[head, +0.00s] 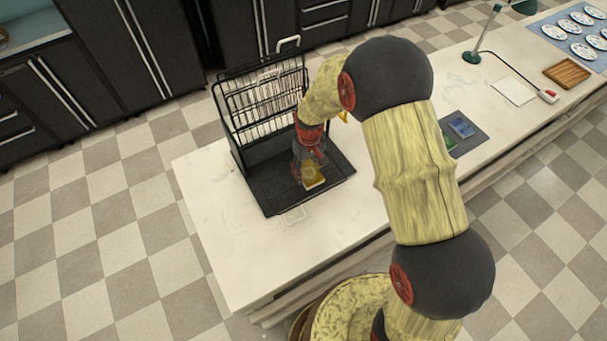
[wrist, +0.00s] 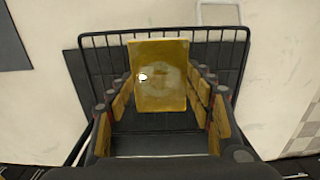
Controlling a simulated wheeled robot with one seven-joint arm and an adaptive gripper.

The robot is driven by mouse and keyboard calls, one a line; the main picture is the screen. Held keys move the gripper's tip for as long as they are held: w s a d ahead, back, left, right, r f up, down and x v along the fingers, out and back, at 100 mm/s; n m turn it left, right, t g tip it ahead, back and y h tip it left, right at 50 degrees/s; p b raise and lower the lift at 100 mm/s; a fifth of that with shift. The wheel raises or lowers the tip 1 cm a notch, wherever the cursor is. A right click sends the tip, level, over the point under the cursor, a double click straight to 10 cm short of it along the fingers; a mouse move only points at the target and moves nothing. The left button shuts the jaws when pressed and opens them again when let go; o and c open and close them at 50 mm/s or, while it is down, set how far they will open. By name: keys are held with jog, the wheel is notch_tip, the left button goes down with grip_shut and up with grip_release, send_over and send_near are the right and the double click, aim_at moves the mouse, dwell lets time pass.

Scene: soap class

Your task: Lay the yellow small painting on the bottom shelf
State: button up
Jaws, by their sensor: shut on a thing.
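The yellow small painting (head: 314,181) is a small flat golden panel with a pale spot. In the wrist view the painting (wrist: 160,80) stands between the finger pads. My gripper (head: 309,172) is shut on it, pointing down over the bottom shelf. The bottom shelf (head: 275,202) is the flat black base of a black wire rack on the counter. In the wrist view the shelf (wrist: 205,60) shows behind the painting, with its wire rail beyond. I cannot tell whether the painting touches the shelf.
The rack's wire upper part (head: 262,100) rises behind and left of my gripper. A dark mat (head: 470,138) with a blue and a green item lies to the right. Further right are a white sheet (head: 513,91), a wooden tray (head: 567,72) and a lamp (head: 472,57). The counter's front left is mostly clear.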

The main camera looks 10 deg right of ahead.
aim_at(304, 176)
jog(key=shift+w+a+f, duration=0.35)
jog(key=shift+f, duration=0.2)
jog(key=shift+w+a+f, duration=0.3)
jog(key=shift+f, duration=0.25)
jog(key=shift+w+a+f+p, duration=0.1)
jog(key=shift+f+p, duration=0.35)
jog(key=shift+f, duration=1.2)
jog(key=shift+f, duration=0.1)
jog(key=o, duration=1.1)
jog(key=shift+c, duration=0.2)
